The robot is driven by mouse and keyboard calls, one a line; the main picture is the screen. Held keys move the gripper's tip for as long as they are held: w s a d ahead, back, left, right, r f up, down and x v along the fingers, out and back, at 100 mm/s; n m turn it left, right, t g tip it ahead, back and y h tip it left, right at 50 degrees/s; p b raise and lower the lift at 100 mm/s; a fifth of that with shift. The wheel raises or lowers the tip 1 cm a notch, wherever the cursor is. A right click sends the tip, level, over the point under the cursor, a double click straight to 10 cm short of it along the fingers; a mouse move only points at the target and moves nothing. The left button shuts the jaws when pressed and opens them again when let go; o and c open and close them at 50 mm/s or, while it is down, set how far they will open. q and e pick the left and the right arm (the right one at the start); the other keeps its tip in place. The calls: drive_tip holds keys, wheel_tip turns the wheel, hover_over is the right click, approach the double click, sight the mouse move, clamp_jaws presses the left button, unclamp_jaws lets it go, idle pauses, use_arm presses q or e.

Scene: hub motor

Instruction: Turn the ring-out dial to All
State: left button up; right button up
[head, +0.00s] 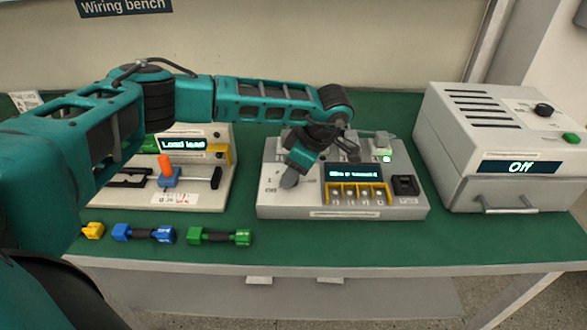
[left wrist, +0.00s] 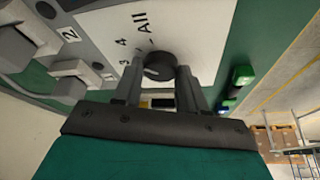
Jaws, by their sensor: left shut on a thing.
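The ring-out dial (left wrist: 159,65) is a dark round knob on a white panel of the tester box (head: 330,205). In the left wrist view it sits between the two fingers of my left gripper (left wrist: 160,80), which is shut on it. The printed marks "3", "4" and "All" show beside the knob. Where the dial's pointer stands I cannot tell. In the head view my left gripper (head: 290,179) comes down on the left part of the box and hides the dial; marks "1" and "Off" show left of it. My right gripper is not in view.
The box has a lit display (head: 352,173), yellow-framed keys and a black switch (head: 405,185). A lead fixture (head: 170,190) stands left, and a grey machine (head: 490,150) reading "Off" stands right. Yellow, blue (head: 145,233) and green (head: 218,236) connectors lie along the bench front.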

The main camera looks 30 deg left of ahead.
use_arm(q)
drive_tip(key=m+t, duration=0.1)
drive_tip(key=m, duration=0.3)
drive_tip(key=shift+s+m+t, duration=0.15)
drive_tip(key=shift+m+t, duration=0.15)
drive_tip(key=shift+t, duration=0.1)
drive_tip(key=shift+s+m+t+h, duration=0.1)
drive_tip(key=shift+m+t+h, duration=0.2)
drive_tip(key=shift+m, duration=0.7)
drive_tip(key=shift+s+m+t+h, duration=0.15)
drive_tip(key=shift+m+t, duration=0.25)
drive_tip(key=shift+m, duration=0.6)
drive_tip(key=shift+w, duration=0.1)
drive_tip(key=o, duration=1)
drive_tip(key=shift+o, duration=0.2)
drive_tip(key=v, duration=1.3)
